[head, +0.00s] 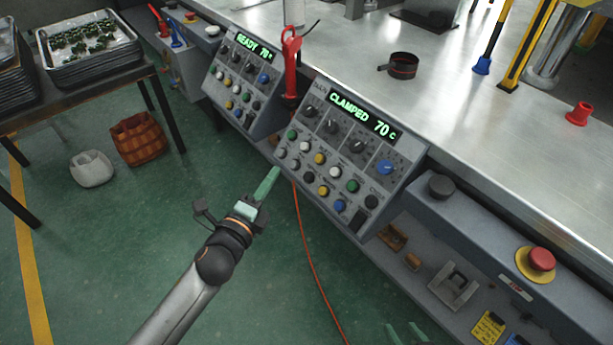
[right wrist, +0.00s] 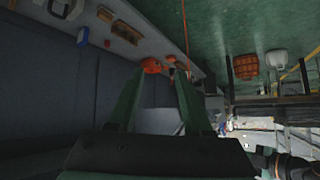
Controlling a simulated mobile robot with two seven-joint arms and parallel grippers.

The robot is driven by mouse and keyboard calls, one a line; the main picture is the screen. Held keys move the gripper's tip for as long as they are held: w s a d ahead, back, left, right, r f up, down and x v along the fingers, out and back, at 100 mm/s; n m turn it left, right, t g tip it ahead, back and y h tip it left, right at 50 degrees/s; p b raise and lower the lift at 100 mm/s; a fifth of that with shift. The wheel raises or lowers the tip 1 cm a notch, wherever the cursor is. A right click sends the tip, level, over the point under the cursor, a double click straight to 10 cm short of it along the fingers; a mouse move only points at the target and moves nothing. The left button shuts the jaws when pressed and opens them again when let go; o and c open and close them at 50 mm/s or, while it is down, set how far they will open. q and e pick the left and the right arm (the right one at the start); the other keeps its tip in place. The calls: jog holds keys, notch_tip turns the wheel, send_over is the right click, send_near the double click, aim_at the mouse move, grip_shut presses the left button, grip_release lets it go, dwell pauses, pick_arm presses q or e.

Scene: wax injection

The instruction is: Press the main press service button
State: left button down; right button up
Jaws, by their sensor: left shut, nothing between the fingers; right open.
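The nearer control panel (head: 311,168), its display reading CLAMPED 70 C, has rows of black knobs and white, green, yellow, blue and black buttons. The farther panel (head: 226,63) reads READY 70. Button labels are too small to read, so I cannot tell which is the service button. My left gripper (head: 272,175) is shut and empty, its green fingertips just left of the nearer panel's lower-left buttons; contact is not visible. My right gripper (head: 405,333) shows only its fingertips at the bottom edge of the head view. In the right wrist view it is open and empty (right wrist: 155,88).
A red emergency button (head: 541,259) sits on the bench front at right. A red-handled tool (head: 291,60) stands between the panels, and an orange cable (head: 306,240) runs down to the floor. A metal worktop (head: 455,110) lies behind.

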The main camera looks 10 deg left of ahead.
aim_at(308, 177)
pick_arm(q)
jog(key=shift+w+f, duration=0.1)
jog(key=shift+f, duration=0.05)
pick_arm(e)
jog(key=shift+w+d, duration=0.1)
jog(key=shift+w, duration=0.05)
jog(key=w+r+n+t+y+b, duration=0.1)
jog(key=w+r+t+b, duration=0.15)
jog(key=r, duration=0.35)
jog(key=w+r+t+b, duration=0.1)
jog(key=w+r+t, duration=0.3)
jog(key=r, duration=0.2)
pick_arm(q)
jog(key=w+d+f+b, duration=0.3)
jog(key=w+d+f, duration=0.1)
jog(key=w+f, duration=0.1)
jog(key=shift+f, duration=0.2)
pick_arm(e)
notch_tip(308, 177, up, 17)
jog(key=s+n+t+y, duration=0.1)
jog(key=n+t+y, duration=0.3)
jog(key=t+y, duration=0.1)
jog(key=shift+s+a+n+t, duration=0.35)
jog(key=shift+a+n+t, duration=0.1)
jog(key=shift+t, duration=0.2)
jog(key=shift+r, duration=0.1)
pick_arm(q)
jog(key=shift+w+d, duration=0.1)
dwell(0.4)
